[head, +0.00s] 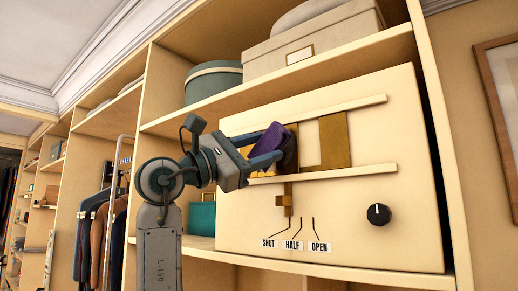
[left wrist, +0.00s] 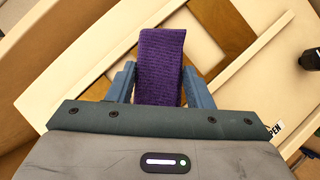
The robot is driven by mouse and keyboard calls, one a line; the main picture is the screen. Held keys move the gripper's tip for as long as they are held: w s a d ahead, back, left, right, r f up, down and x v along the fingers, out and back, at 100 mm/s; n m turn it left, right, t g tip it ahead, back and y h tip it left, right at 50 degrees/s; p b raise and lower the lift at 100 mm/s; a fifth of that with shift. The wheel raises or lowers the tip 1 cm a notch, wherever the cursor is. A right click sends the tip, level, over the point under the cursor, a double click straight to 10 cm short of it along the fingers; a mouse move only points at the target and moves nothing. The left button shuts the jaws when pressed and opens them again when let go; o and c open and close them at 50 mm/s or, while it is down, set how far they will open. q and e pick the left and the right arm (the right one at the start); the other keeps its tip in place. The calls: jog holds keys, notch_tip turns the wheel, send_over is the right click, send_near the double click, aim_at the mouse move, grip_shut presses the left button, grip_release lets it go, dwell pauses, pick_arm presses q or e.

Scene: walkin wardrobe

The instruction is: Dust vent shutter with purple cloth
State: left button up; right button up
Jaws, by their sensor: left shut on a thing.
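My left gripper (head: 270,147) is shut on the purple cloth (head: 289,150), holding it at the vent front. In the left wrist view the cloth (left wrist: 160,66) stands up between the two blue fingers. The vent shutter (head: 334,141) shows as brown upright slats between two pale horizontal rails on a cream panel. The cloth covers the left part of this opening; I cannot tell whether it touches the slats. A brown tab (head: 286,198) hangs below the lower rail, above the HALF label (head: 292,245). My right gripper is not in view.
SHUT (head: 269,243) and OPEN (head: 319,247) labels flank the HALF label. A black knob (head: 378,214) sticks out at the panel's right. A teal box (head: 202,217) stands left of the panel; storage boxes (head: 312,40) sit on the shelf above. Clothes (head: 103,235) hang at the left.

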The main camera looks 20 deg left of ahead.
pick_arm(q)
jog(key=shift+w, duration=0.2)
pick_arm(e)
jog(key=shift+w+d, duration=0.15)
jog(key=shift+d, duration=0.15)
pick_arm(q)
jog(key=shift+w+d, duration=0.2)
jog(key=shift+w, duration=0.15)
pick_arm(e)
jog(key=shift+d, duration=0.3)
pick_arm(q)
jog(key=shift+w+d, duration=0.1)
jog(key=shift+w, duration=0.25)
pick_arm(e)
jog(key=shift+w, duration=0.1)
